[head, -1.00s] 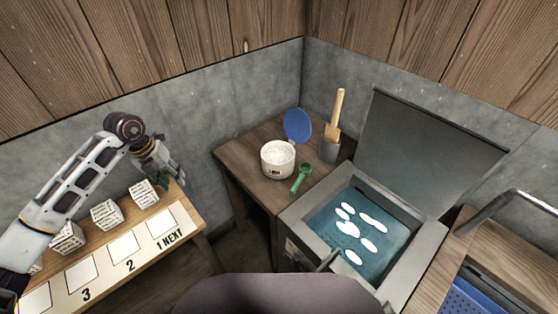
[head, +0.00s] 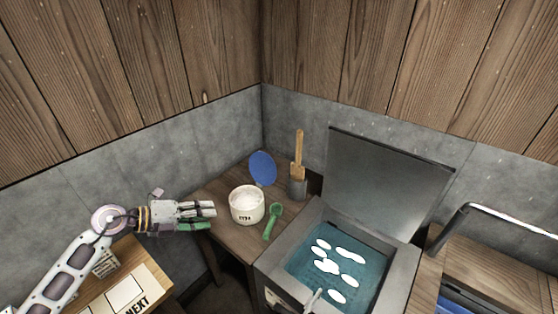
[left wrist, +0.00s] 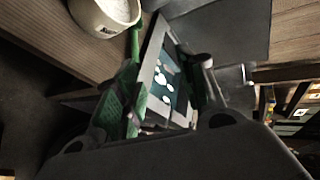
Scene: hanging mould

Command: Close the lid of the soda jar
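The soda jar (head: 247,207) is a white round tub of white powder on the small wooden table. Its blue lid (head: 263,168) stands raised at the back of the rim, so the jar is open. Part of the jar (left wrist: 100,16) shows at the top of the left wrist view, its lid out of frame. My left gripper (head: 214,216) is just left of the jar, pointing right, apart from jar and lid. Its fingers are spread and empty, also in the left wrist view (left wrist: 168,78). My right gripper is in neither view.
A green scoop (head: 273,221) lies right of the jar. A wooden-handled tool (head: 299,158) stands in a grey cup (head: 297,188) behind it. A grey tank (head: 268,268) of teal liquid with white patches and a raised cover (head: 388,185) is at right. Walls close the corner behind.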

